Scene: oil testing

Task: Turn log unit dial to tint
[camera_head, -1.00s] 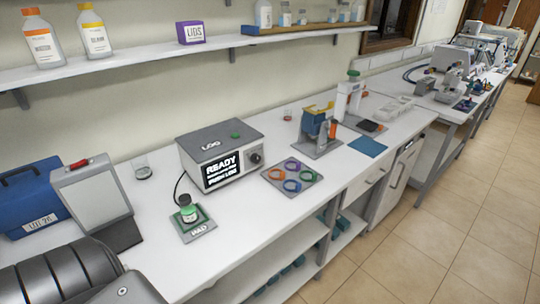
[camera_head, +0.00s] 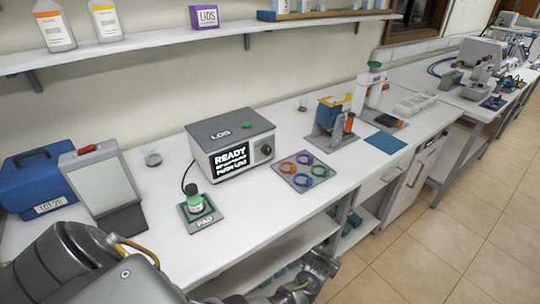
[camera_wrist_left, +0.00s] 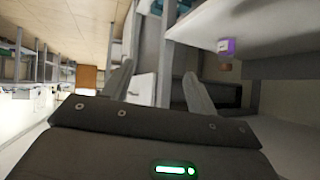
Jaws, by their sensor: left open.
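The log unit (camera_head: 228,132) is a white box with a grey top marked LOG, standing on the bench. Its black front screen (camera_head: 231,160) reads READY with smaller text below. The round dark dial (camera_head: 266,150) is on the front, right of the screen; its setting is too small to read. A green button (camera_head: 246,126) is on top. My left gripper shows in the left wrist view (camera_wrist_left: 158,90), its two fingers apart with nothing between them. It is not at the dial. My right gripper cannot be made out in either view.
A PAD plate (camera_head: 207,222) with a green-lidded jar (camera_head: 194,198) stands left of the unit's front. A mat with coloured rings (camera_head: 286,166) lies to its right. A blue case (camera_head: 35,178) and grey panel (camera_head: 92,176) are at left. The bench's front edge is clear.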

